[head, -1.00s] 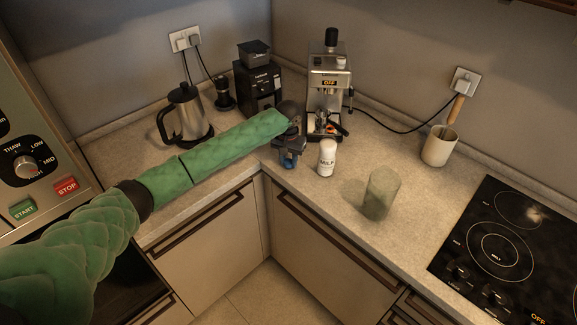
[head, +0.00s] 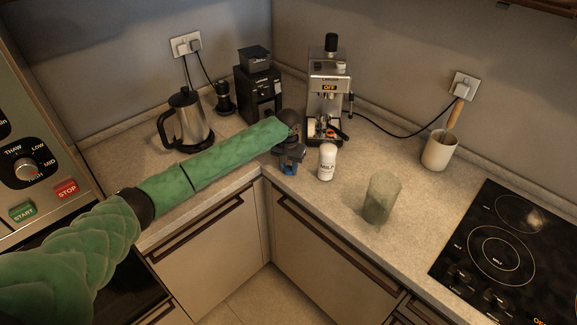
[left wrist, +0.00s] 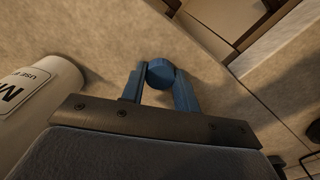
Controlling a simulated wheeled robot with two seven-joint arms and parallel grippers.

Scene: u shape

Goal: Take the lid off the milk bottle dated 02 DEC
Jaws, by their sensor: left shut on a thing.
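A white milk bottle (head: 327,162) stands upright on the counter. What lies under this piece is hidden. My right gripper is not in view.
A coffee machine (head: 328,95) and a grinder (head: 258,88) stand behind the gripper, with a kettle (head: 187,120) to the left. A greenish glass (head: 381,199) stands right of the bottle, before the cooktop (head: 500,255). A utensil cup (head: 438,150) is farther back.

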